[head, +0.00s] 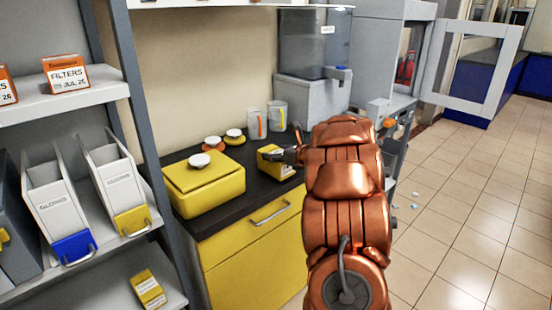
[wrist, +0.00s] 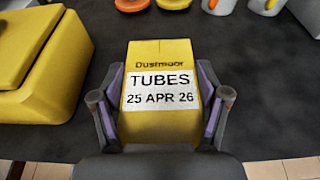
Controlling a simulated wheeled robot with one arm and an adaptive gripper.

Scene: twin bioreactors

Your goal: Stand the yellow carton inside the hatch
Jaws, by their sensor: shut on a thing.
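My gripper (head: 291,155) is shut on a yellow carton (head: 272,162) at the dark counter, left of my copper arm. In the wrist view the carton (wrist: 158,60) sits between the two fingers (wrist: 160,100), with a white label reading TUBES, 25 APR 26. I cannot tell whether it touches the counter. At the right, a grey cabinet with a pale framed, glazed door (head: 478,68) swung open looks like the hatch (head: 398,75). Its inside is mostly hidden by its frame and the angle.
A yellow box (head: 207,186) with a white-knobbed lid stands left on the counter (head: 258,147). Cups (head: 277,115), small lidded pots (head: 234,136) and a dispenser (head: 312,90) stand behind. The tiled floor (head: 470,210) at right is mostly clear.

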